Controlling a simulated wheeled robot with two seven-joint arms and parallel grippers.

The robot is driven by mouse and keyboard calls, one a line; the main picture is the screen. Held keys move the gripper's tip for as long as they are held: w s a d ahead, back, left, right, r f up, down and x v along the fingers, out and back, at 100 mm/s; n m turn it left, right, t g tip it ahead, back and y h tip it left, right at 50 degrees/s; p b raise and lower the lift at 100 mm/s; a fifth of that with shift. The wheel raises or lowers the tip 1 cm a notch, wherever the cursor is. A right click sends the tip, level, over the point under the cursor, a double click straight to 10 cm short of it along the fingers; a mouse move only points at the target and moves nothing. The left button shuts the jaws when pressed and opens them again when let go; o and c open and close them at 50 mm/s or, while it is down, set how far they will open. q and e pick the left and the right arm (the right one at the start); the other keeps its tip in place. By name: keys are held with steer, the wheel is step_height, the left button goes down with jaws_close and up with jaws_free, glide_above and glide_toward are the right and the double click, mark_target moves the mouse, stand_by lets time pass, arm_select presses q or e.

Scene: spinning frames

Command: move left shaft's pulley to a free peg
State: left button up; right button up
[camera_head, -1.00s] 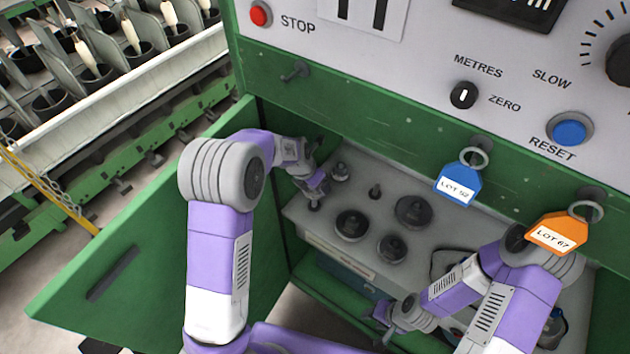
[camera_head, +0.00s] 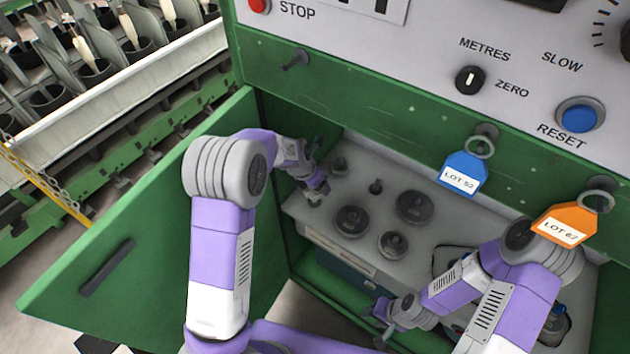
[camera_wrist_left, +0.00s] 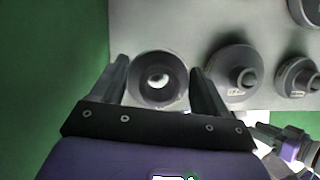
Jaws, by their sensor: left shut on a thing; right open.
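My left gripper (camera_head: 317,190) is at the left end of the grey shelf in the cabinet, in the head view. In the left wrist view its fingers (camera_wrist_left: 160,82) are shut on a round grey pulley (camera_wrist_left: 158,97), one on each side. A pale spot shows in the pulley's hole; I cannot tell whether it is clear of its shaft. A bare-looking peg (camera_head: 376,187) stands on the shelf. Dark pulleys sit at the front (camera_head: 352,221), the back right (camera_head: 415,207) and the front right (camera_head: 393,244). My right gripper (camera_head: 384,312) is open and empty, low before the shelf.
A small grey fitting (camera_head: 340,166) stands at the shelf's back left. The open green door (camera_head: 140,225) is close on the left. Blue (camera_head: 460,174) and orange (camera_head: 563,226) tags hang above the shelf. My right forearm covers the shelf's right part.

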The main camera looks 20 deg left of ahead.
arm_select(q)
steer(key=shift+f, duration=0.15)
stand_by(0.4)
steer(key=shift+f+b, duration=0.85)
steer(key=shift+f, duration=0.45)
steer(key=shift+f, duration=0.2)
steer(key=shift+f+b, duration=0.6)
steer(key=shift+f, duration=0.25)
steer(key=shift+f, duration=0.2)
steer(key=o, duration=1.2)
